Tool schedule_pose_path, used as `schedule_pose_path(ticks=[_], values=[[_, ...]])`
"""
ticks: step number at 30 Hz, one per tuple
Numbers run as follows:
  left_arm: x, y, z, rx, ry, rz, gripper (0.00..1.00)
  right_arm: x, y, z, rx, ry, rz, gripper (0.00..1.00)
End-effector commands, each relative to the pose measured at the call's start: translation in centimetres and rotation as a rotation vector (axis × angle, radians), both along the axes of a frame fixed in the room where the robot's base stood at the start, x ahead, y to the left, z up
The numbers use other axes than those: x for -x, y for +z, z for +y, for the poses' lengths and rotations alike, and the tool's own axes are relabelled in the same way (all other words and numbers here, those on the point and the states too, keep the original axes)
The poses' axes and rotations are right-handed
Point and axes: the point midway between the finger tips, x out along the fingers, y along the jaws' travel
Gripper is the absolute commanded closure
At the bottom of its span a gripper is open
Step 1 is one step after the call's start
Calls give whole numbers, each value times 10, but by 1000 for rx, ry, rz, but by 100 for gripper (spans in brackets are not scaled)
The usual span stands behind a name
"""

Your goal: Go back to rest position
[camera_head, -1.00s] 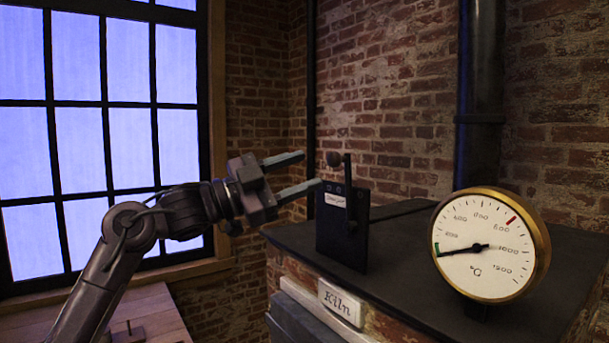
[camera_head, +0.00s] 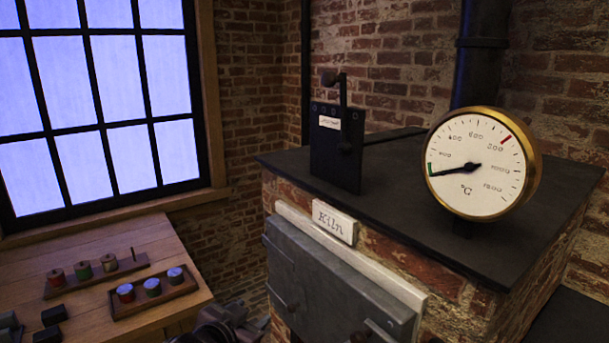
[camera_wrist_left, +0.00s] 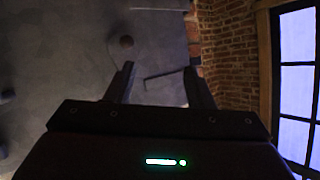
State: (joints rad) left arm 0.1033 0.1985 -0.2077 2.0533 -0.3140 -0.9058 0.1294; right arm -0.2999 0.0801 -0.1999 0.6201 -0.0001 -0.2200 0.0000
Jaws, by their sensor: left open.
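My left gripper (camera_wrist_left: 159,70) shows in the left wrist view with its two fingers spread and nothing between them. A grey surface with a round knob, which looks like the kiln door, lies beyond the fingers. My right gripper is in neither view.
The brick kiln carries a lever box (camera_head: 337,150) and a round dial gauge (camera_head: 480,165), its needle near the green mark.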

Motion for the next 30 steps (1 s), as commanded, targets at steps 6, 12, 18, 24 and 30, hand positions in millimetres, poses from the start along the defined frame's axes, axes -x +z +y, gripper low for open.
schedule_pose_path(ticks=[6,12,18,24,30], values=[[103,-86,43,-25,182,367,52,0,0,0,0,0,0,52],[170,-117,64,-36,268,581,52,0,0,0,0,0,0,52],[226,-133,77,-42,326,752,52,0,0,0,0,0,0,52],[258,-154,84,-48,358,870,52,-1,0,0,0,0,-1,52],[247,-205,82,-52,355,885,52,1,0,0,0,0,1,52]])
